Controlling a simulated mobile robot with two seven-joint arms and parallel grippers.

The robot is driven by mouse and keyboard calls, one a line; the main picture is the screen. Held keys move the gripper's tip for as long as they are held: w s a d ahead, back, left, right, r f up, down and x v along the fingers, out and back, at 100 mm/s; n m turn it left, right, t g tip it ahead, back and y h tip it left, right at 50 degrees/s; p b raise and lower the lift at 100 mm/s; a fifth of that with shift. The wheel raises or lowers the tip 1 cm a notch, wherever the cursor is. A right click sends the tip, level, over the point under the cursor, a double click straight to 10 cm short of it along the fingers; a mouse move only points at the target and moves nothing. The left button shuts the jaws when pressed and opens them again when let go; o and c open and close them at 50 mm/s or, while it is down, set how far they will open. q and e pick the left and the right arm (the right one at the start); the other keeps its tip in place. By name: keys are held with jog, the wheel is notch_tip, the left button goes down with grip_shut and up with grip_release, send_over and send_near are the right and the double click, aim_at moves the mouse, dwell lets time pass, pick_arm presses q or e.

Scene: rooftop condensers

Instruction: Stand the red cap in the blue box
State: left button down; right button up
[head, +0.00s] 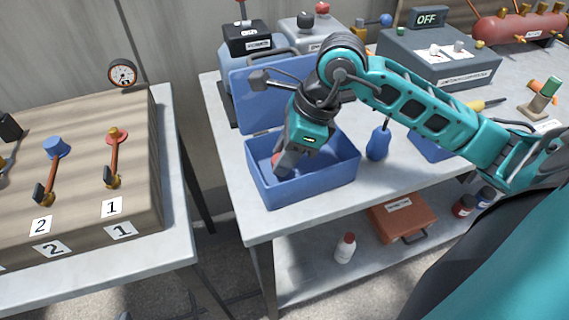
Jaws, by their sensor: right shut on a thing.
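The blue box (312,189) stands open on the grey table, its lid (258,98) raised at the back. My right gripper (281,168) reaches down into the left part of the box. It is shut on the red cap (275,160), of which only a small red part shows beside the fingers. Whether the cap touches the box floor, and whether it is upright, I cannot tell. My left gripper is not in view.
A blue screwdriver (378,142) stands right of the box. Behind are a black-topped device (247,38) and a grey unit marked OFF (440,60). On the left, a wooden panel (85,150) carries valves, one with a blue cap (56,147). A gap separates the tables.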

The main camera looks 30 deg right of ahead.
notch_tip(320, 180, down, 3)
jog(key=shift+r, duration=0.15)
pick_arm(q)
jog(key=shift+w+r, duration=0.1)
jog(key=shift+w, duration=0.05)
pick_arm(e)
jog(key=shift+f+b, duration=0.2)
jog(key=shift+b, duration=0.15)
pick_arm(q)
jog(key=shift+d+f, duration=0.1)
jog(key=shift+f, duration=0.1)
pick_arm(e)
jog(key=o, duration=1)
jog(key=shift+r, duration=0.1)
pick_arm(q)
jog(key=shift+s, duration=0.2)
pick_arm(e)
jog(key=shift+r, duration=0.1)
jog(key=shift+r+p, duration=0.25)
jog(key=shift+p, duration=0.05)
pick_arm(q)
jog(key=shift+s+a+r+p, duration=0.1)
jog(key=shift+a+r+p, duration=0.25)
jog(key=shift+p, duration=0.3)
pick_arm(e)
jog(key=v, duration=1.1)
jog(key=shift+r, duration=0.3)
